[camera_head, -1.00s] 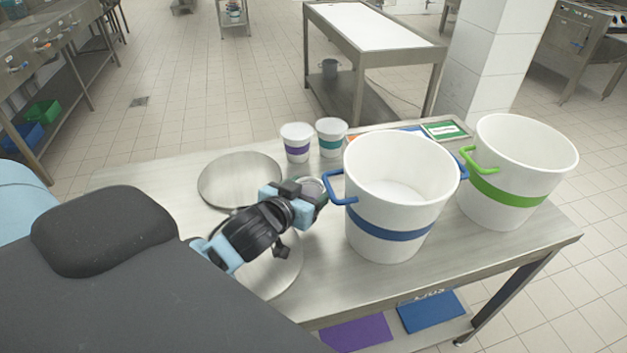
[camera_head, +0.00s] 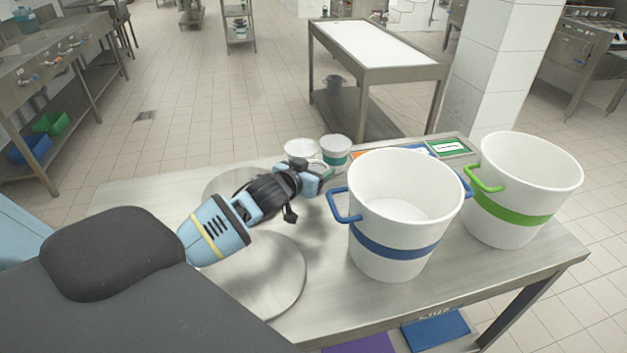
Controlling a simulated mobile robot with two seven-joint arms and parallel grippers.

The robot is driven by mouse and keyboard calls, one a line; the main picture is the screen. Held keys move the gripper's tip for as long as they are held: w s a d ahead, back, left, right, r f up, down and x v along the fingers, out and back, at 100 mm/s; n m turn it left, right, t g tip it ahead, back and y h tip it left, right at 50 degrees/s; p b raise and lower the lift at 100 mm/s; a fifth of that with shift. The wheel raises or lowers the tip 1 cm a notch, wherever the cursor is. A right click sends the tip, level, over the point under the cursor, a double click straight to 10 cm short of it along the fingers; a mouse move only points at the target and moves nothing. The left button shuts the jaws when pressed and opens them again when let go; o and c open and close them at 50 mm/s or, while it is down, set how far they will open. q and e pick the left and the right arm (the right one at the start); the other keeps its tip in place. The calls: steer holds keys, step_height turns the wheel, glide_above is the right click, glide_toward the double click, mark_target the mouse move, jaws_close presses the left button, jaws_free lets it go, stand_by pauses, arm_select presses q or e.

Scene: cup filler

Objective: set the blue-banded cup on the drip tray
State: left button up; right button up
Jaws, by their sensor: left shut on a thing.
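My left gripper (camera_head: 316,176) reaches over the table and is shut on a small cup (camera_head: 321,164). Only a bit of this cup's rim shows, and its band is hidden. Behind it stand two small white cups: a teal-banded one (camera_head: 336,148), and another (camera_head: 301,149) whose band is hidden by the gripper. Two round metal plates lie flat on the table, a near one (camera_head: 275,283) and a far one (camera_head: 213,188) partly behind my arm. I cannot tell which, if either, is the drip tray. My right gripper is not in view.
A large white bucket with a blue band and handles (camera_head: 393,253) stands close right of the gripper. A green-banded bucket (camera_head: 510,215) stands beyond it. Flat coloured signs, one green (camera_head: 449,147), lie behind. The near right table surface (camera_head: 490,265) is clear.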

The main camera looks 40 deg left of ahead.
arm_select(q)
steer(key=shift+f, duration=1.75)
steer(key=shift+f, duration=0.2)
steer(key=o, duration=1.1)
steer(key=shift+c, duration=0.2)
steer(key=shift+r, duration=0.1)
steer(key=shift+s+r, duration=0.1)
steer(key=shift+r, duration=0.1)
steer(key=shift+o, duration=0.4)
steer(key=a+v, duration=0.1)
steer(key=v, duration=1)
steer(key=shift+s+d+p, duration=0.35)
steer(key=shift+d, duration=0.15)
